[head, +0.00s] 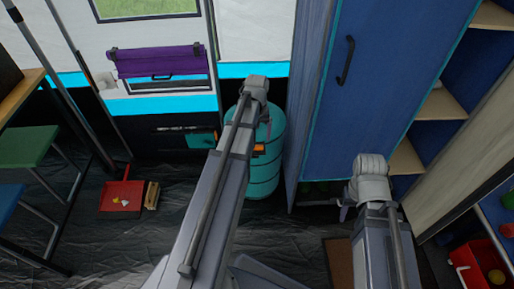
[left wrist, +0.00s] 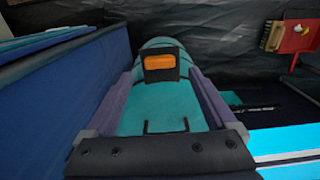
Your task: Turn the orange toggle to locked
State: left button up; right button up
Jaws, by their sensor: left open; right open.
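The orange toggle (head: 258,150) is on the front of a teal barrel (head: 265,180) in the head view. In the left wrist view the toggle (left wrist: 160,62) is a small orange block lying crosswise on a black plate. My left gripper (head: 257,98) is above the barrel in the head view, its fingers mostly hidden by the wrist. In the left wrist view its open fingers (left wrist: 161,85) flank the teal surface, with the toggle beyond them and nothing held. My right gripper (head: 346,208) is open at the right, in front of the blue cabinet, partly hidden by its wrist.
The blue cabinet (head: 390,70) stands close to the right of the barrel. A black drawer front (head: 165,143) is to its left. A red dustpan (head: 122,196) and a brush (head: 152,196) lie on the dark floor. Stools stand at far left and a red bin (head: 470,270) at lower right.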

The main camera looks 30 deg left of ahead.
aim_at(257, 146)
pick_arm(q)
notch_tip(257, 146, down, 5)
jog(key=b, duration=0.4)
jog(key=shift+f, duration=0.1)
jog(key=shift+c, duration=0.2)
jog(key=c, duration=1.3)
jog(key=shift+c, duration=0.2)
